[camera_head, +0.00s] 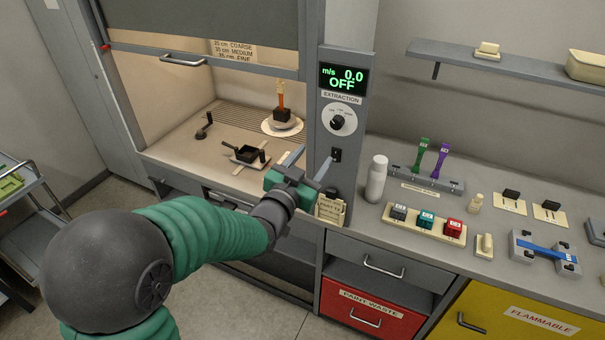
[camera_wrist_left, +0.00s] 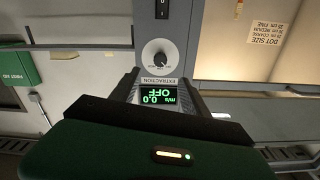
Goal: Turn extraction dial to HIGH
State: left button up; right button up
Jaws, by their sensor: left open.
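The extraction dial (camera_head: 338,122) is a black knob on a white round plate on the grey fume hood post. Its exact pointer setting is too small to read. The display (camera_head: 342,78) above it reads 0.0 m/s and OFF in green. My left gripper (camera_head: 310,158) is open and empty, below and left of the dial, apart from it. In the left wrist view, the picture is upside down; the dial (camera_wrist_left: 159,54) and display (camera_wrist_left: 157,97) show between the open fingers (camera_wrist_left: 160,82). My right gripper is in neither view.
A black rocker switch (camera_head: 336,155) sits below the dial. A white bottle (camera_head: 376,180) stands on the bench just right of the post. The space before the dial is clear.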

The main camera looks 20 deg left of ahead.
pick_arm(q)
jog(key=s, duration=0.5)
jog(key=shift+a+b, duration=0.25)
jog(key=shift+b, duration=0.1)
dwell(0.3)
